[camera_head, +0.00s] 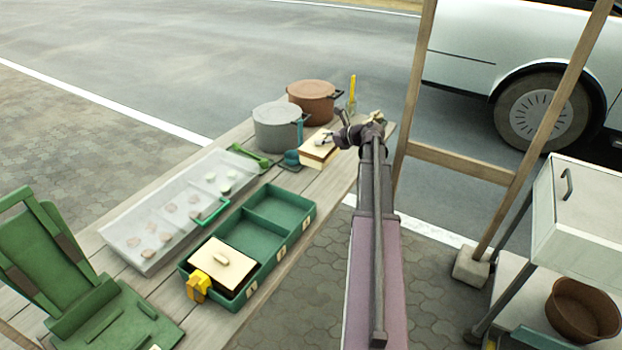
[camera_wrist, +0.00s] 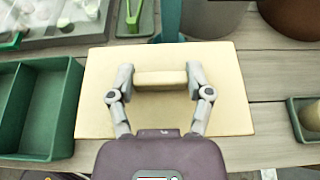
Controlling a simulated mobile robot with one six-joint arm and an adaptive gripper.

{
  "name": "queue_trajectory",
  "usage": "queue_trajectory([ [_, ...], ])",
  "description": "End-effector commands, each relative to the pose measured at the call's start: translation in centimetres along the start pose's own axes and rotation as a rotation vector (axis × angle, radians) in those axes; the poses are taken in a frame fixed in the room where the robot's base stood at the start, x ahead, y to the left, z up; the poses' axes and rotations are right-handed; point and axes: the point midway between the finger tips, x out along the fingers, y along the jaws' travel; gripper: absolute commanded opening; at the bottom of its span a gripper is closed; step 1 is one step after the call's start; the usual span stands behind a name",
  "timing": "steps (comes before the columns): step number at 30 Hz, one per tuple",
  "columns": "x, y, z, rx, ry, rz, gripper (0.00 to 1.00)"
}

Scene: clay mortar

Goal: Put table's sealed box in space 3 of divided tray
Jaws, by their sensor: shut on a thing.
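The sealed box (camera_head: 316,155) has a flat cream lid and stands on the wooden table at its far right end. In the wrist view its lid (camera_wrist: 225,105) fills the middle, with a raised bar handle. My gripper (camera_head: 329,138) is above the box; in the wrist view its fingers (camera_wrist: 160,80) are shut on the lid's handle from both sides. I cannot tell whether the box is clear of the table. The green divided tray (camera_head: 292,238) lies nearer; its near compartment holds another cream-lidded box (camera_head: 221,262), and its middle and far compartments are empty.
A grey pot (camera_head: 277,128) and a brown pot (camera_head: 313,100) stand behind the box. A clear tray (camera_head: 150,225) with small pieces lies left of the divided tray. A yellow clip (camera_head: 198,284) sits at its near end. A wooden post (camera_head: 415,80) rises right of my arm.

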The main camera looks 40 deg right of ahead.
Motion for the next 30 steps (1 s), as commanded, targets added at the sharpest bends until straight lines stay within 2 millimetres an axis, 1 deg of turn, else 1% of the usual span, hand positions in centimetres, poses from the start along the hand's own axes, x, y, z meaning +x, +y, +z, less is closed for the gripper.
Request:
queue_trajectory([
  [1,0.3,0.0,-0.7,0.000,0.000,0.000,0.05],
  [6,0.9,0.0,-2.3,0.000,0.000,0.000,0.05],
  [15,1.9,0.0,-4.7,0.000,0.000,0.000,0.05],
  [21,2.1,0.0,-5.2,0.000,0.000,0.000,0.05],
  [30,2.1,0.0,-5.1,0.000,0.000,0.000,0.05],
])
